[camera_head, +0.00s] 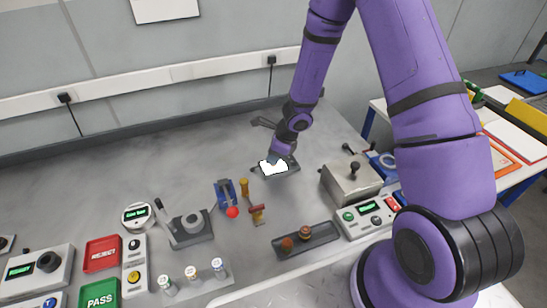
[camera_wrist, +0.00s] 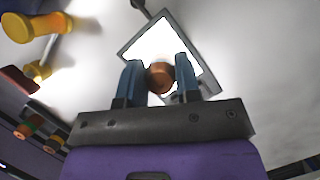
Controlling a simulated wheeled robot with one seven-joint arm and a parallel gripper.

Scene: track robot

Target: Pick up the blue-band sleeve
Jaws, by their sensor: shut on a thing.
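My gripper (camera_wrist: 161,82) is shut on a copper-brown sleeve (camera_wrist: 160,77), seen end-on between the two blue fingers in the wrist view. Its band is not visible, so I cannot tell its colour. The sleeve is in front of a bright lit panel (camera_wrist: 165,45); I cannot tell whether they touch. In the head view my gripper (camera_head: 275,157) is at the lit panel (camera_head: 273,168), and the sleeve is hidden there. Two more brown sleeves are in the dark tray (camera_head: 322,238). In the wrist view one (camera_wrist: 25,129) seems to have a green band, the other (camera_wrist: 53,145) a reddish one.
A metal box (camera_head: 352,181) with a lever is right of the panel. The back left bench is clear.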

